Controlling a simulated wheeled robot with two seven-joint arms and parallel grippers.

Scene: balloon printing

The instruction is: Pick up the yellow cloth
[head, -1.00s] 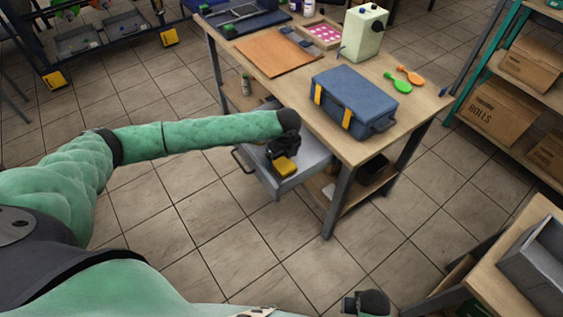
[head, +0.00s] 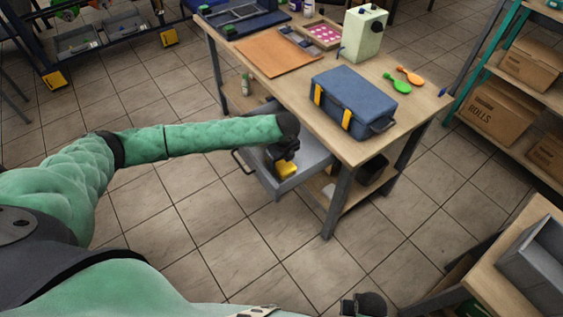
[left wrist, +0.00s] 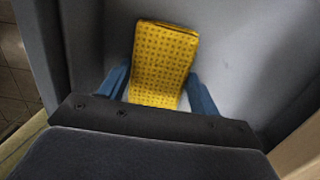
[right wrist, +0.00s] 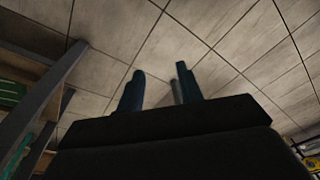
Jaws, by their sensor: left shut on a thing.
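The yellow cloth (left wrist: 162,62) is a folded, dotted block in the left wrist view. It stands between the two blue fingers of my left gripper (left wrist: 160,85), which is shut on it. In the head view the yellow cloth (head: 286,169) shows below my left gripper (head: 287,158), over the open grey drawer (head: 305,168) under the table's front edge. I cannot tell if the cloth touches the drawer floor. My right gripper (right wrist: 160,90) points at the bare floor, its fingers apart with nothing between them.
A shelf with cardboard boxes (head: 500,112) is at right.

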